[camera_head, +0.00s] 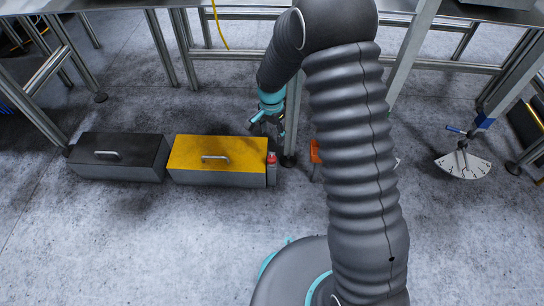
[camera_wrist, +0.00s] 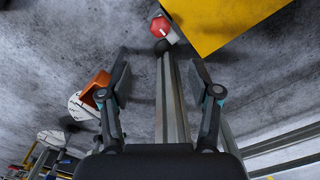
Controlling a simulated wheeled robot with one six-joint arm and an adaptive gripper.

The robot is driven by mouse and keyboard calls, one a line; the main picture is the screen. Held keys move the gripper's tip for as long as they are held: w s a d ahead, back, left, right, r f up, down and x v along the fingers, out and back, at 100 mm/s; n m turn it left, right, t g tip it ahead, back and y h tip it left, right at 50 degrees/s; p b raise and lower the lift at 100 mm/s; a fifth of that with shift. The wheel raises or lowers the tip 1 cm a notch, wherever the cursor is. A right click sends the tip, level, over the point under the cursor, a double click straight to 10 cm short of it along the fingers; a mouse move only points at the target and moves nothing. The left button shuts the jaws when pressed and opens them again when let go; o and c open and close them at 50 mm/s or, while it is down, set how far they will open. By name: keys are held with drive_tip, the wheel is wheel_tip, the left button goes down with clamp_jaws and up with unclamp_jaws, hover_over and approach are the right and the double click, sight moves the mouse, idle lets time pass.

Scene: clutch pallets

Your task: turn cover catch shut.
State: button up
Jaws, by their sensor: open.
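The yellow cover (camera_head: 218,153) lies flat on a grey box, with a pale handle on top; its corner shows at the upper right of the wrist view (camera_wrist: 215,22). The catch appears to be the red knob (camera_head: 271,158) at the box's right end. In the wrist view the red knob (camera_wrist: 160,27) bears a short white mark and sits on a grey mount beside the yellow corner. I cannot tell whether it is turned shut. My gripper (camera_head: 266,121) is open and empty above and behind the knob. In the wrist view its fingers (camera_wrist: 162,78) are apart, not touching the knob.
A black-lidded box (camera_head: 117,154) stands left of the yellow one. A metal table leg (camera_head: 292,118) rises close to my gripper. An orange object (camera_wrist: 96,86) is partly hidden by my arm. A white dial plate with a lever (camera_head: 463,164) stands right. The front floor is clear.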

sight(272, 158)
wheel_tip(272, 158, down, 14)
drive_tip(key=shift+r+b, duration=0.1)
drive_tip(key=shift+b, duration=0.6)
drive_tip(key=c, duration=1.1)
